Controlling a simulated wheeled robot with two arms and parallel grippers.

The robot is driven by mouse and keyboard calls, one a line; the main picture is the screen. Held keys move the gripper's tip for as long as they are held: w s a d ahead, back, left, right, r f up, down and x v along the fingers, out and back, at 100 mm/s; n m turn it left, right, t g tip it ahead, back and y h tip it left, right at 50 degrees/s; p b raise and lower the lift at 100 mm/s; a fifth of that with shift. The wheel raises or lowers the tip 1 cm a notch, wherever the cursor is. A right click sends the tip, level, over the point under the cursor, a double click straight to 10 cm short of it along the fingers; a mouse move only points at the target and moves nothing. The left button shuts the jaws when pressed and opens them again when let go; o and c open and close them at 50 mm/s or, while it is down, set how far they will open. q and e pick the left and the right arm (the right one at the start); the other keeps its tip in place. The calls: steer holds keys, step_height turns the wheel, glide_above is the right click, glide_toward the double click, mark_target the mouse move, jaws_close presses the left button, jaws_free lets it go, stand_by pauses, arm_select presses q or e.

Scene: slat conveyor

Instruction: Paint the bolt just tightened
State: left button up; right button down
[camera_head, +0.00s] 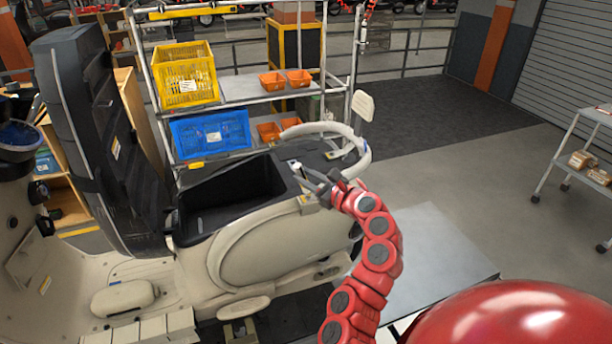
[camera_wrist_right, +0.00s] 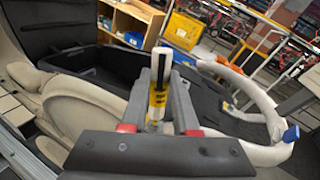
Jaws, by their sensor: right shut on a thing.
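My right gripper (camera_head: 318,182) is at the end of the red arm, above the cream vehicle body (camera_head: 275,250) beside the black bin. In the right wrist view, the right gripper (camera_wrist_right: 160,92) is shut on a paint marker (camera_wrist_right: 159,98). The marker has a yellow and black label and a pale upper end, and it stands upright between the fingers. Its pale end shows small in the head view (camera_head: 295,166). I cannot make out the tightened bolt in either view. My left gripper is not in view.
The black bin (camera_head: 228,205) lies left of the right gripper. A pale curved rail (camera_head: 362,160) loops close behind it. Behind stands a rack with a yellow crate (camera_head: 186,88) and a blue crate (camera_head: 209,143). Open grey floor (camera_head: 470,190) lies to the right.

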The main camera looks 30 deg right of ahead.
mark_target(304, 174)
steer(key=shift+r+p, duration=0.1)
steer(key=shift+p, duration=0.2)
stand_by(0.4)
steer(key=shift+f, duration=0.25)
stand_by(0.5)
steer(key=shift+w+p, duration=0.15)
steer(key=shift+p, duration=0.2)
stand_by(1.1)
steer(key=shift+w+d+p, duration=0.15)
steer(key=shift+w+p, duration=0.3)
steer(key=shift+p, duration=0.05)
stand_by(1.9)
steer(key=shift+r, duration=0.15)
step_height(304, 174, up, 3)
steer(key=p, duration=0.2)
steer(key=shift+p, duration=0.3)
steer(key=shift+r, duration=1.4)
